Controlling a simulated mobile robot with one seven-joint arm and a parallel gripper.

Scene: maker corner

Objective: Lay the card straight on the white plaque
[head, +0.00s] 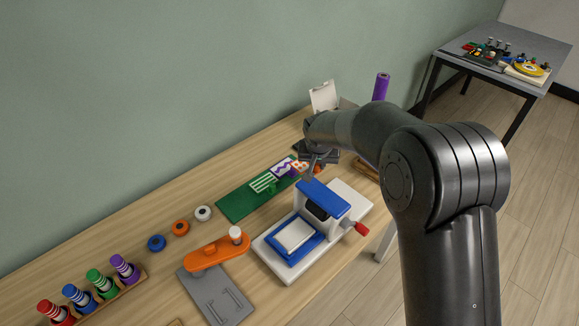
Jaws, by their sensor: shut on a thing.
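My gripper (314,164) is at the far end of the green mat (236,206), behind the blue-topped press, partly hidden by my own arm. It is shut on what looks like an orange-and-white patterned card (299,167), close above the mat's far end. The fingertips are small and dark, so the exact grip is hard to see. A purple-and-white zigzag card (281,168) and a green-and-white striped card (263,183) lie on the mat to its left. A white plaque (295,235) sits in the press's blue tray, apart from the gripper and nearer the camera.
The press (325,196) has a red-knobbed handle (361,229). An orange tool (215,253) stands on a grey plate (217,296). Blue, orange and white rings (203,213) line the wall side; several coloured stamps (123,268) stand front left. A purple roll (381,87) is behind my arm.

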